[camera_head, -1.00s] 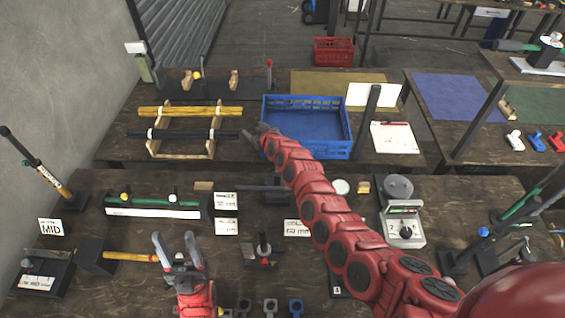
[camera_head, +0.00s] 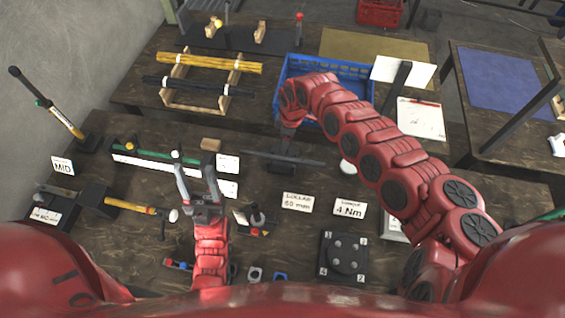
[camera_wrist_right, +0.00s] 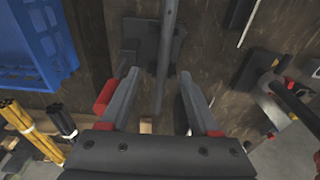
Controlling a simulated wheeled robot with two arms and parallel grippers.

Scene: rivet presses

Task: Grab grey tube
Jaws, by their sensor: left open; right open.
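The grey tube (camera_head: 265,157) lies roughly level across a dark stand (camera_head: 283,163) on the near workbench. My right gripper (camera_head: 288,146) points down over the tube near its middle; its fingertips are hard to make out in the head view. In the right wrist view the tube (camera_wrist_right: 167,50) runs lengthwise between the two spread fingers of my right gripper (camera_wrist_right: 158,85), not gripped. Whether a finger touches the tube cannot be told. My left gripper (camera_head: 196,172) is open and empty, above the bench near a long green tool with a white label strip.
A blue crate (camera_head: 368,73) stands behind my right arm. A rack (camera_head: 203,103) holds yellow and black tubes at the back left. A yellow-handled hammer (camera_head: 135,206), label cards (camera_head: 298,202) and a dark four-post block (camera_head: 344,256) crowd the near bench.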

